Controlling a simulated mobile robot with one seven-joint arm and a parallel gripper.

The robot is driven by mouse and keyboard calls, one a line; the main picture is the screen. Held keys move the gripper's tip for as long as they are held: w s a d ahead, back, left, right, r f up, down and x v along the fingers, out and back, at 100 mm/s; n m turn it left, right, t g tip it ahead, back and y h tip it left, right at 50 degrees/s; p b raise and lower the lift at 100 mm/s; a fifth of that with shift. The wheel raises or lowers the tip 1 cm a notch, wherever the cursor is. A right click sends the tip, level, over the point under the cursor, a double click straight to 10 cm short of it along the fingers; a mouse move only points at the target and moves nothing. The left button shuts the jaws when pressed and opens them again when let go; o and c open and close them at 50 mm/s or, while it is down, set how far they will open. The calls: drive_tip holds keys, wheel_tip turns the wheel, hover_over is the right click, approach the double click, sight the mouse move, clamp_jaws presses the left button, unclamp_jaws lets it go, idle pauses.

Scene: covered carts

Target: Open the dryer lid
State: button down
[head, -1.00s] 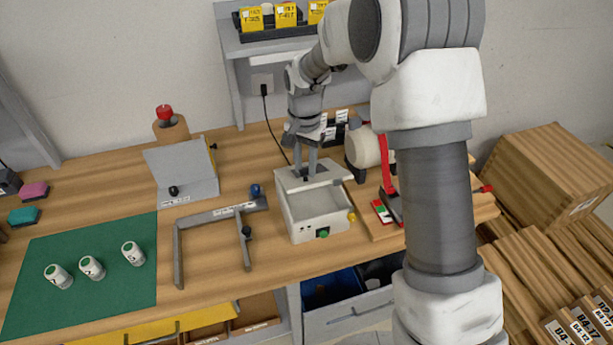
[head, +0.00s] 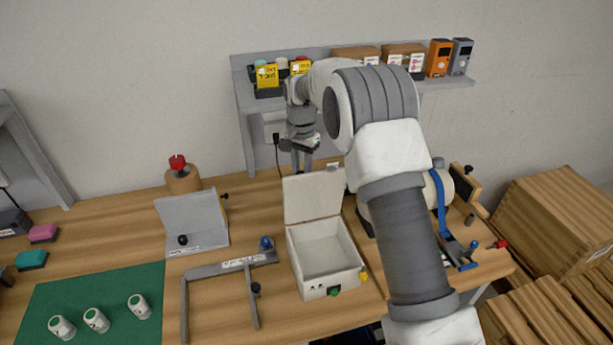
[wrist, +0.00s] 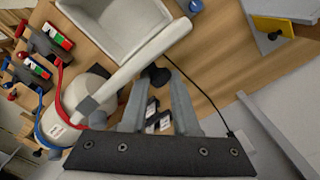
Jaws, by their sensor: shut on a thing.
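The dryer is a white open-topped box (head: 340,287) with a green and a yellow button on its front. Its lid (head: 313,197) stands raised at the back edge, roughly upright, and the empty inside shows. My gripper (head: 302,168) is behind the lid's upper edge, its fingertips partly hidden by the lid. In the wrist view, the lid (wrist: 135,68) is seen nearly edge-on, and my gripper (wrist: 157,82) is shut on a black knob (wrist: 158,75) on the lid's outer face. The dryer box (wrist: 115,25) lies beyond the lid.
A grey bracket frame (head: 222,266) and a grey angled stand (head: 193,222) are left of the dryer. A green mat (head: 60,300) holds white jars. A roller with a blue strap (head: 442,205) stands to the right. A shelf (head: 245,90) is behind my gripper.

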drive_tip(key=shift+g, duration=0.8)
drive_tip(key=shift+w+a+f+p, duration=0.2)
drive_tip(key=shift+w+a+f, duration=0.2)
drive_tip(key=shift+w, duration=0.4)
drive_tip(key=shift+w+a+f+p, duration=0.15)
drive_tip(key=shift+w+a+f, duration=0.2)
drive_tip(key=shift+w, duration=0.45)
drive_tip(key=shift+w+a+f+p, duration=0.25)
drive_tip(key=shift+w+a, duration=0.2)
drive_tip(key=shift+w, duration=0.45)
drive_tip(key=c, duration=1.1)
unclamp_jaws()
drive_tip(key=o, duration=0.5)
drive_tip(key=shift+w+a+f, duration=0.2)
drive_tip(key=shift+w, duration=0.05)
drive_tip(key=shift+d+r, duration=0.1)
drive_tip(key=shift+d, duration=0.05)
drive_tip(key=shift+d+r, duration=0.15)
drive_tip(key=shift+s+d+r, duration=0.1)
